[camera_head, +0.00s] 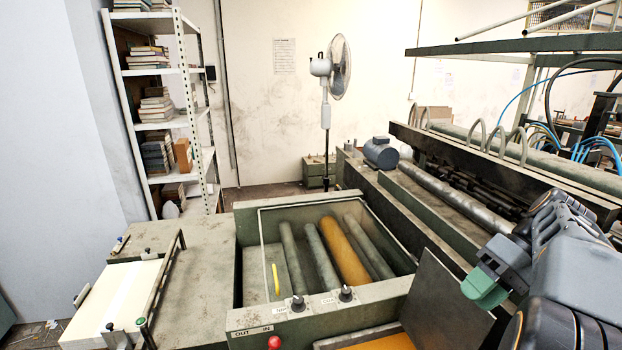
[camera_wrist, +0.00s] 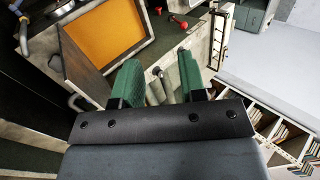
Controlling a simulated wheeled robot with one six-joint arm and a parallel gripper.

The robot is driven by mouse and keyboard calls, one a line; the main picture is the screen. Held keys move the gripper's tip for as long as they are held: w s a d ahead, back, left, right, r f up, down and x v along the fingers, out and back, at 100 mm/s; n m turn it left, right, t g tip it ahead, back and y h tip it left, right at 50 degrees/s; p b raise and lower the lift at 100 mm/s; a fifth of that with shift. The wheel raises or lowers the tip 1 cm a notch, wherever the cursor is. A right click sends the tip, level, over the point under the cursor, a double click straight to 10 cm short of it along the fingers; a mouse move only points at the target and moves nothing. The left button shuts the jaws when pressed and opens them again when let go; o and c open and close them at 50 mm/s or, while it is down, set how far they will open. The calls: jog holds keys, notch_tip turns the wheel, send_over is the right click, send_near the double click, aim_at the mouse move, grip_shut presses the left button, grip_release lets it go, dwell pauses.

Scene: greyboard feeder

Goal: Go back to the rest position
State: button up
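My gripper (camera_head: 484,288) shows at the lower right in the head view, with my arm folded behind it at the right edge. It hangs above the machine's right side, near a dark tilted panel (camera_head: 446,305). In the wrist view, the two green fingers of my gripper (camera_wrist: 161,80) stand apart. Nothing is held between them; rollers and machine parts show in the gap far beyond. In the head view only one green finger shows clearly.
The green feeder machine (camera_head: 205,262) fills the middle, with an open roller bay (camera_head: 322,250). A stack of pale boards (camera_head: 115,300) lies at left. An orange board (camera_head: 385,343) is at front. Shelves (camera_head: 160,125) and a fan (camera_head: 338,68) stand behind. Pipes and hoses crowd the right.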

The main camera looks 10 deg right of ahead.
notch_tip(320, 180, down, 9)
jog(key=w+m+t+h, duration=0.1)
jog(key=w+m+h, duration=0.1)
jog(key=m+h, duration=0.35)
jog(key=a+f+n+t+h+b, duration=0.1)
jog(key=a+n+t, duration=0.1)
jog(key=a, duration=0.6)
jog(key=s+a+f+n+t+h+b, duration=0.1)
jog(key=a+f+n+t+h, duration=0.1)
jog(key=a, duration=0.7)
jog(key=shift+s+f+n+t+b, duration=0.3)
jog(key=shift+n+b, duration=0.05)
jog(key=shift+n, duration=0.1)
jog(key=shift+a, duration=0.2)
